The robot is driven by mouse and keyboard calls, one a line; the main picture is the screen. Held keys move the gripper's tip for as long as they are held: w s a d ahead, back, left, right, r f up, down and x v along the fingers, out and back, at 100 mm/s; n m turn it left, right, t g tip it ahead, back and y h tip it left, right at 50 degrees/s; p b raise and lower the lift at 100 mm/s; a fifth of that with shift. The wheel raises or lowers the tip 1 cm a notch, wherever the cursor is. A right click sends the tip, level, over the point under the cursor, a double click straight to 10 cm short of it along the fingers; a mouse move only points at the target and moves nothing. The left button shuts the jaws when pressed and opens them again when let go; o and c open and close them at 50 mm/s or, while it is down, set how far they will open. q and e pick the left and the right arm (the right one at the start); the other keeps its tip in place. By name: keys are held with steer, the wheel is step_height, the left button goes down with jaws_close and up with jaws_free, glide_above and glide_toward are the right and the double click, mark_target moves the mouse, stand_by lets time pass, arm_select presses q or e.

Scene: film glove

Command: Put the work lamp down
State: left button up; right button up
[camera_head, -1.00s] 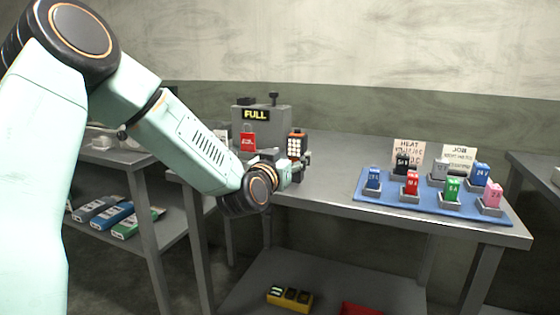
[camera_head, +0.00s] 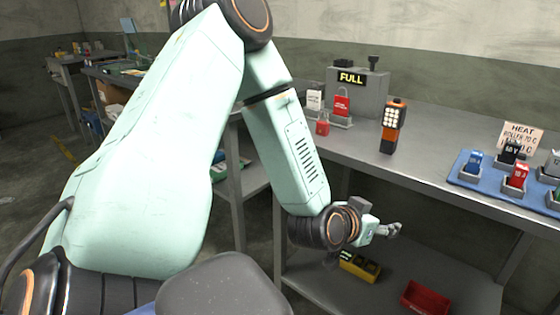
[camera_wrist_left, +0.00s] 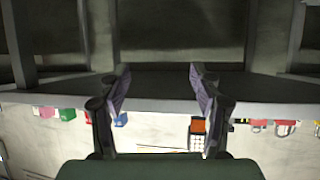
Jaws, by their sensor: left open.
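The work lamp (camera_head: 393,125), orange and black with a grid of bright squares, stands upright on the grey metal table (camera_head: 430,150), near its front edge. My left gripper (camera_head: 392,229) is below and in front of the table edge, apart from the lamp and empty. In the left wrist view, which is upside down, the two fingers (camera_wrist_left: 158,92) are spread wide with nothing between them. The lamp (camera_wrist_left: 197,126) shows there beyond the right-hand finger, partly hidden. My right gripper is not in view.
Behind the lamp are a grey box with a FULL display (camera_head: 372,95) and red padlock-like items (camera_head: 342,106). A blue mat (camera_head: 470,181) with several small coloured blocks lies to the right. A yellow tray (camera_head: 360,267) and red bin (camera_head: 425,298) sit on the lower shelf.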

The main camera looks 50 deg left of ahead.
arm_select(q)
steer(key=s+d+f+g+h, duration=0.1)
steer(key=s+d+f+g, duration=0.1)
steer(key=s+f, duration=0.35)
steer(key=s+d+f+g, duration=0.3)
steer(key=s+f, duration=0.1)
steer(key=f, duration=0.3)
steer(key=s+d+f+g, duration=0.1)
steer(key=s+f+g, duration=0.3)
steer(key=s, duration=0.7)
steer(key=s+d+f+g, duration=0.2)
steer(key=s+f, duration=0.5)
steer(key=s, duration=0.5)
steer(key=shift+s+d+f+g, duration=0.3)
steer(key=shift+f+g, duration=0.1)
steer(key=shift+g, duration=0.5)
